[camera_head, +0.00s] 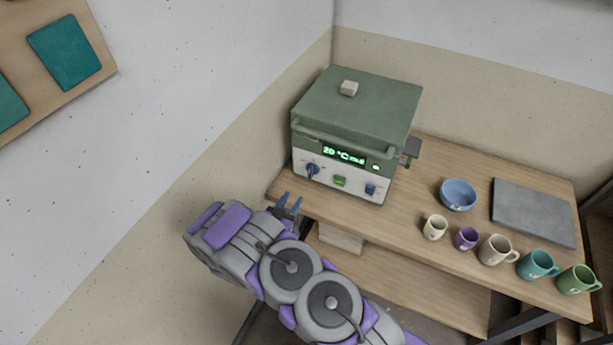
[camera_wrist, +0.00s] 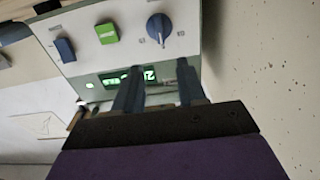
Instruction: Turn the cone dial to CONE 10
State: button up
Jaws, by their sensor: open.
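The dark blue round cone dial (camera_head: 312,170) is at the left of the white front panel of the green kiln (camera_head: 358,105). In the wrist view, where the panel appears upside down, the dial (camera_wrist: 159,27) shows a pale pointer line towards the bottom of the picture. Small marks flank it; they are too blurred to read surely. My gripper (camera_head: 290,200) is open and empty, in front of and below the dial, apart from it. In the wrist view its two dark fingers (camera_wrist: 158,78) point towards the panel, over the display's edge.
A green button (camera_head: 339,181), a blue switch (camera_head: 370,189) and a lit display (camera_head: 344,154) share the panel. A blue bowl (camera_head: 458,194), a grey slab (camera_head: 534,211) and several mugs stand on the wooden table (camera_head: 405,220) to the right. A wall is close on the left.

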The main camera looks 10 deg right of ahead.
aim_at(309, 171)
jog(key=b+x, duration=0.2)
jog(key=x, duration=1)
jog(key=shift+w+d, duration=0.2)
jog(key=shift+w, duration=0.1)
jog(key=shift+a, duration=0.15)
jog(key=shift+c, duration=0.2)
grip_shut()
